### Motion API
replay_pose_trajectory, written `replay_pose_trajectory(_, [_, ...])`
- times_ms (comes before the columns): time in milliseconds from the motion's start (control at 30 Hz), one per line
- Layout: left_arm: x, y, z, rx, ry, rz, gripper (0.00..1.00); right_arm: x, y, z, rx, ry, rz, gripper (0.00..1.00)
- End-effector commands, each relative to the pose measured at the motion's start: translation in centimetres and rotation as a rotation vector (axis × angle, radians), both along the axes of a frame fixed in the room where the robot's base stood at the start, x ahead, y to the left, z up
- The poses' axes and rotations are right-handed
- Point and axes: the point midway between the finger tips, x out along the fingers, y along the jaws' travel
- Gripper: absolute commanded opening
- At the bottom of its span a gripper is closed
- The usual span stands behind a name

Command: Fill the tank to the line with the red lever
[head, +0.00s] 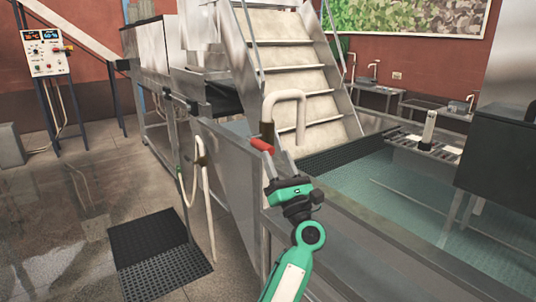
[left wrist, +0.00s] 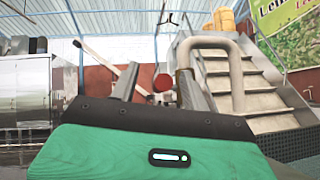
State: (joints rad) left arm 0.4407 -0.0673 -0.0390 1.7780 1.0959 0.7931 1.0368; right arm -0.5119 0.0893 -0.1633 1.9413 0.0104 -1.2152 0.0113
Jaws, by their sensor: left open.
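The red lever (head: 261,146) sticks out near the foot of a bent pale pipe (head: 285,93) above a metal tank wall (head: 228,185). My left gripper (head: 280,166) is open beside the lever's right end, with its fingers pointing up toward it. In the left wrist view, the lever's round red end (left wrist: 162,83) appears between the two open fingers (left wrist: 160,88). I cannot tell whether a finger touches it. The pale pipe (left wrist: 208,42) rises behind the right finger. My right gripper is not in view.
Metal stairs (head: 285,60) rise behind the pipe. A hose (head: 205,190) hangs on the tank's outer side. A black mat (head: 155,250) lies on the wet floor at left, and a control panel (head: 47,52) stands at the back left. Greenish water (head: 400,195) spreads at right.

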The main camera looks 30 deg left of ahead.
Motion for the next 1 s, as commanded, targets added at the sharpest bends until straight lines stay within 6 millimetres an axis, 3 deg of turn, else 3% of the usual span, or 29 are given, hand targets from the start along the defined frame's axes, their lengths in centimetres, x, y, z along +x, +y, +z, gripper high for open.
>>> replay_pose_trajectory(100, [-1.3,-2.1,-0.2,-0.003,-0.001,-0.002,0.47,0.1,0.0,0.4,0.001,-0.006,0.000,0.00])
replay_pose_trajectory(333, [-2.8,-4.3,-0.1,-0.001,0.000,0.000,0.47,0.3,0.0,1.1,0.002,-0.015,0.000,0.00])
replay_pose_trajectory(1000, [-3.0,-4.7,0.0,0.000,0.001,0.001,0.47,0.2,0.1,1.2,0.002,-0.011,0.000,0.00])
